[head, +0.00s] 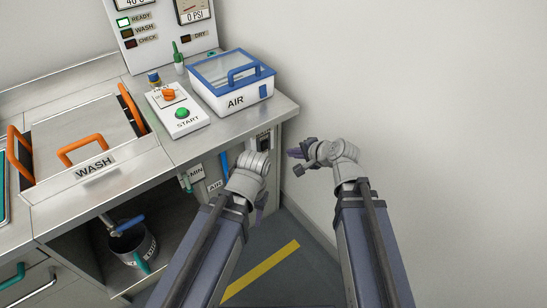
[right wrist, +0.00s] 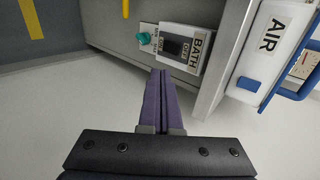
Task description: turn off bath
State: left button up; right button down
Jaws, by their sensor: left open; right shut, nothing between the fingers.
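The bath switch (right wrist: 173,46) is a dark rocker in a grey box with a BATH label (right wrist: 200,50) and ON and OFF marks. The box sits on the bench's end face, and the rocker's setting is too small to tell. In the head view the box (head: 264,140) shows below the bench top, partly behind my left gripper. My right gripper (head: 295,153) is shut and empty, to the right of the box. In the right wrist view its purple fingertips (right wrist: 161,72) appear close to the box; contact cannot be told. My left gripper (head: 258,180) is open, its fingers mostly hidden.
A teal knob (right wrist: 144,39) sits beside the switch box. The blue-lidded AIR box (head: 235,85) and the START panel (head: 178,113) stand on the bench (head: 282,106). The WASH basin (head: 85,130) is at left. A white wall (head: 430,100) bounds the right side.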

jog(key=shift+d, duration=0.1)
jog(key=shift+f, duration=0.1)
jog(key=b, duration=0.6)
send_near(266, 145)
jog(key=s+f+x, duration=0.1)
jog(key=x, duration=0.4)
jog(key=shift+w+a+r, duration=0.25)
jog(key=shift+w+r, duration=0.1)
jog(key=shift+w, duration=0.4)
